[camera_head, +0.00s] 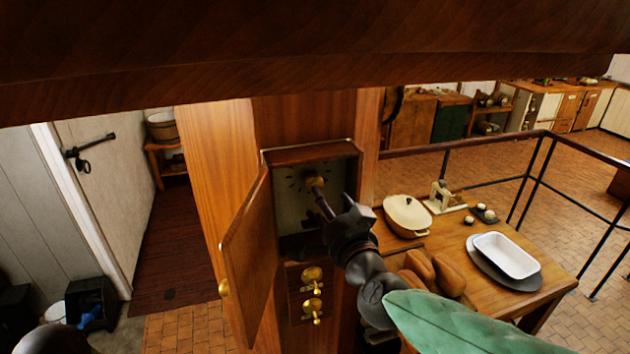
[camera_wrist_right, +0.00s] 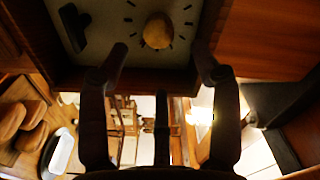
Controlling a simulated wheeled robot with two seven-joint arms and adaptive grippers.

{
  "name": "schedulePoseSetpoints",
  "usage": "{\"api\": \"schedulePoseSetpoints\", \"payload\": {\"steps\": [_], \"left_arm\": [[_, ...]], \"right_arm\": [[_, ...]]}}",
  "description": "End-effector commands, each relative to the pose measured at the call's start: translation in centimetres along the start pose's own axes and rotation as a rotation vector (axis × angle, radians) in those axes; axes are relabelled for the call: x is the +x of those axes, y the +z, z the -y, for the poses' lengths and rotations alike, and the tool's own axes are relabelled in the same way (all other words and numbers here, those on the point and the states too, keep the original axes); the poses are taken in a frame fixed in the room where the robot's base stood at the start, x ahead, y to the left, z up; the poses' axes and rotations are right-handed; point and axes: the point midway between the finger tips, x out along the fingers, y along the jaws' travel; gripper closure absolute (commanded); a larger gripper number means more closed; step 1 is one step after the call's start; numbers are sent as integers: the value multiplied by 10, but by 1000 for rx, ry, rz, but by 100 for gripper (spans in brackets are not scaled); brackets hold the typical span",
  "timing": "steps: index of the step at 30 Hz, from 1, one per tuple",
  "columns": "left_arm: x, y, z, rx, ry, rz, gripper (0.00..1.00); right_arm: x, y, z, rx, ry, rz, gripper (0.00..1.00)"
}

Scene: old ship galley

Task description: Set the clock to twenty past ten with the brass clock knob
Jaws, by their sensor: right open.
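The clock (camera_head: 289,212) is a pale dial with dark marks, set in a wooden case on a post. Its wooden door (camera_head: 250,262) hangs open to the left. The round brass clock knob (camera_head: 316,182) stands out from the dial. It also shows in the right wrist view (camera_wrist_right: 158,30). My right gripper (camera_head: 322,202) is in front of the dial, close to the knob. In the wrist view its open fingers (camera_wrist_right: 160,52) lie either side of the knob's line, apart from it. A dark shape (camera_wrist_right: 73,28) lies on the dial; I cannot read the clock's hands. My left gripper is not in view.
Brass knobs (camera_head: 312,274) sit on a panel below the clock. A wooden table (camera_head: 470,296) at right holds a cream lidded dish (camera_head: 407,215), bread loaves (camera_head: 447,274) and a white tray (camera_head: 506,255). A dark wooden beam (camera_head: 300,60) crosses the top of the view.

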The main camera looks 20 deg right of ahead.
Motion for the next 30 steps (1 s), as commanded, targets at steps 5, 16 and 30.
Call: {"api": "schedulePoseSetpoints", "payload": {"steps": [5, 16, 30], "left_arm": [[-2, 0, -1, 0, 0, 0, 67], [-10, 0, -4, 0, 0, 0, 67], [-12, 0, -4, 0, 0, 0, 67]], "right_arm": [[30, 1, -1, -3, 4, 2, 36], [85, 0, 0, -4, 2, 1, 36], [96, 0, -1, -4, 0, 0, 36]]}}
